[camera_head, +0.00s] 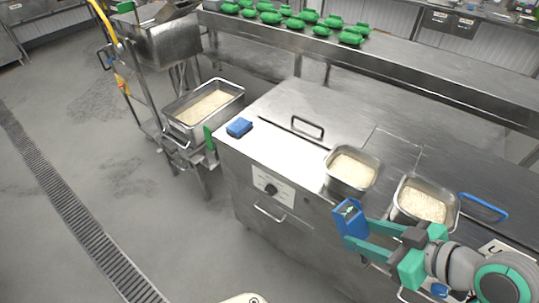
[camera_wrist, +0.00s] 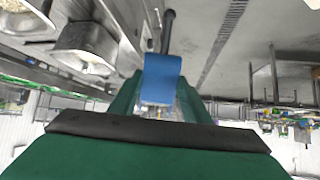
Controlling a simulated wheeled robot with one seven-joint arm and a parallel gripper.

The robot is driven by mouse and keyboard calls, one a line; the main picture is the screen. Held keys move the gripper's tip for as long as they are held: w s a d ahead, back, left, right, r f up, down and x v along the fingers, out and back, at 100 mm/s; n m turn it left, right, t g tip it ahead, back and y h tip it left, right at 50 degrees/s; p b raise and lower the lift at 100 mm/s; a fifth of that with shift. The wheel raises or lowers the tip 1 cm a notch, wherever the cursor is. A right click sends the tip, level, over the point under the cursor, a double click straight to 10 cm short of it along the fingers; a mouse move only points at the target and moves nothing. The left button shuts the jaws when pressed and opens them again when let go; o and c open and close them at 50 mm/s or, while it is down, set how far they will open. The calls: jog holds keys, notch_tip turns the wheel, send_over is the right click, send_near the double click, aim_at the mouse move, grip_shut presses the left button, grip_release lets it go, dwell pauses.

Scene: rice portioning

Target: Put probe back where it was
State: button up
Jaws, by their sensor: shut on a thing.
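My gripper (camera_head: 356,230) has green fingers and is shut on a blue, boxy piece, which I take to be the probe (camera_head: 350,217). It is held in front of the steel counter's front edge, below the near rice pan. In the wrist view the probe (camera_wrist: 162,78) shows as a blue block between the green fingers (camera_wrist: 158,104). A dark rod shows just beyond it; I cannot tell whether it belongs to the probe. The fingers partly hide the probe's lower end.
Two steel pans of rice, one left (camera_head: 352,170) and one right (camera_head: 425,202), sit in the counter (camera_head: 283,135). A blue block (camera_head: 239,127) lies at its left corner. A blue handle (camera_head: 483,207) is at right. A larger rice bin (camera_head: 205,105) stands left. Floor at left is clear.

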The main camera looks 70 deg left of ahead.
jog(key=w+d+f+m+t+h, duration=0.3)
jog(key=d+f+m, duration=0.4)
jog(key=f, duration=0.7)
jog(key=w+d+f+m+t+h, duration=0.3)
jog(key=w+d+f+m+t, duration=0.2)
jog(key=f, duration=0.8)
jog(key=w+d+f+m+t+h, duration=0.3)
jog(key=d+f+m, duration=0.5)
jog(key=f, duration=0.6)
jog(key=shift+w+d+f+m+t+h, duration=0.4)
jog(key=shift+w+m+t, duration=0.25)
jog(key=shift+t, duration=0.45)
